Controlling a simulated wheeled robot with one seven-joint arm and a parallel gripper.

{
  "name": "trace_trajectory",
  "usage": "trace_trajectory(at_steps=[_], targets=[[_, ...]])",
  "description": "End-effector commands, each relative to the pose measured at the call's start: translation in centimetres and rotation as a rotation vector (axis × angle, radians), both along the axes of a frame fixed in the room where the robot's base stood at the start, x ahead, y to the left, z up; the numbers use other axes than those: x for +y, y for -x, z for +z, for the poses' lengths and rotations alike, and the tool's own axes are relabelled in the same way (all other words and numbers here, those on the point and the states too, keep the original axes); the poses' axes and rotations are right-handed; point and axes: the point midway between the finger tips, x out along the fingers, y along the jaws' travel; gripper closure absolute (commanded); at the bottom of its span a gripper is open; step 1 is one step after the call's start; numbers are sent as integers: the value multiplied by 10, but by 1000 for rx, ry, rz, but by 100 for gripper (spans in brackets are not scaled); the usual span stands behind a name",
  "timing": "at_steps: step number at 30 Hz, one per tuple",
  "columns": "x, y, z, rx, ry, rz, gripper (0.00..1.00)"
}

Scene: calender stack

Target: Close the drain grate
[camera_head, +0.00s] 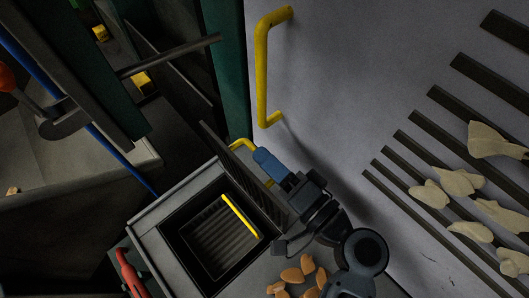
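The drain grate (238,165) is a dark slatted panel, seen nearly edge-on. It stands raised along the right side of a square grey-framed drain opening (158,238). A curved yellow handle (242,144) shows at the grate's upper end. My gripper (267,161), with blue fingers, is beside the raised grate and overlaps the handle in the picture. Part of the handle is hidden behind the fingers, so I cannot tell whether they touch it or how far apart they are.
Inside the opening are dark slats and a yellow bar (240,217). A tall yellow rail (262,75) is on the grey surface above my gripper. Orange-brown lumps (297,274) lie near my arm. A red object (131,273) is at lower left, and pale lumps (458,182) lie by dark slots at right.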

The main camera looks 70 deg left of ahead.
Motion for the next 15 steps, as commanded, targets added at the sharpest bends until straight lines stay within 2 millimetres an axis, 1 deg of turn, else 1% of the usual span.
trace_trajectory(at_steps=[3, 6, 13, 14, 15], targets=[[10, 3, 0, 1, 1, 1, 62], [13, 5, 0, 1, 1, 0, 62], [14, 5, -1, 0, 1, 0, 62], [14, 5, -1, 0, 1, 0, 63], [14, 5, -1, 0, 1, 0, 67]])
